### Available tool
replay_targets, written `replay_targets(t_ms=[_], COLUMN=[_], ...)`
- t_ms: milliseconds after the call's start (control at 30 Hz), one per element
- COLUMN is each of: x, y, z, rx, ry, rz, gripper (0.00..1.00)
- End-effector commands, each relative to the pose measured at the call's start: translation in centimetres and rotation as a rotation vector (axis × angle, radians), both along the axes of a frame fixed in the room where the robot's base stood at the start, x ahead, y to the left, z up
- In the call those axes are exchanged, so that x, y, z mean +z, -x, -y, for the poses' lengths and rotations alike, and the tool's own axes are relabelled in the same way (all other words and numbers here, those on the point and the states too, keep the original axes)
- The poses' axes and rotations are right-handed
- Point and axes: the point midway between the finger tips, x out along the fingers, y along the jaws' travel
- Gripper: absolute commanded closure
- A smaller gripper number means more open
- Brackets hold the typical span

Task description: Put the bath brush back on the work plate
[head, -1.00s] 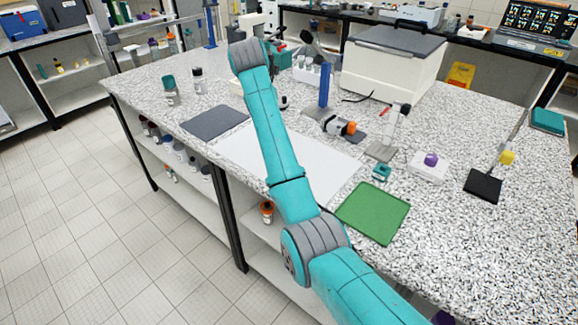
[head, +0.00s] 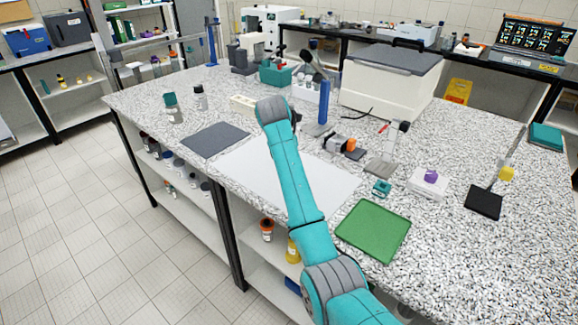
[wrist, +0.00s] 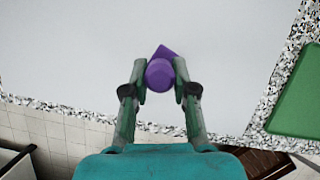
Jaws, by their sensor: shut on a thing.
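My gripper (wrist: 160,92) is in the wrist view, its two fingers shut on a purple thing. I take this to be the bath brush (wrist: 160,74); it shows a round end toward the camera and an angular part beyond it. Behind it lies a broad pale, flat surface, which I take to be the work plate (wrist: 70,60). In the head view this white plate (head: 325,185) lies on the speckled bench, partly behind my arm. My gripper and the brush are hidden by the arm there. I cannot tell the gap between brush and plate.
A green mat (head: 373,231) lies right of the plate and a dark grey mat (head: 215,139) to its left. A small stand with an orange part (head: 352,146), a metal stand (head: 388,155) and a white block with a purple top (head: 428,182) stand behind and right.

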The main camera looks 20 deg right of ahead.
Motion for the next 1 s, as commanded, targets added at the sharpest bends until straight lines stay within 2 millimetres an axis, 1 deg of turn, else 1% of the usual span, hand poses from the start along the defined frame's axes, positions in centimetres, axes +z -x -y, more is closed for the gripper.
replay_targets(t_ms=[33,100,433,467,500,533,567,867,933,1000], x=[-0.70,-1.04,-1.29,-1.33,-1.29,-1.28,-1.28,-1.21,-0.91,-0.35], y=[0.05,0.02,0.01,0.01,0.00,0.00,0.00,0.00,-0.01,-0.14], z=[0.00,-0.01,-0.01,-0.01,-0.01,-0.01,-0.01,-0.01,-0.02,-0.46], rx=[0.001,0.001,0.001,0.001,0.001,0.001,0.001,0.001,0.000,0.001], ry=[0.000,0.000,0.000,0.000,0.000,0.000,0.000,0.000,-0.001,0.000], rz=[-0.002,-0.001,-0.001,-0.001,0.000,0.000,0.000,0.000,0.001,0.000], gripper=[1.00,1.00,1.00,0.71,0.61,0.53,0.48,0.48,0.48,0.48])
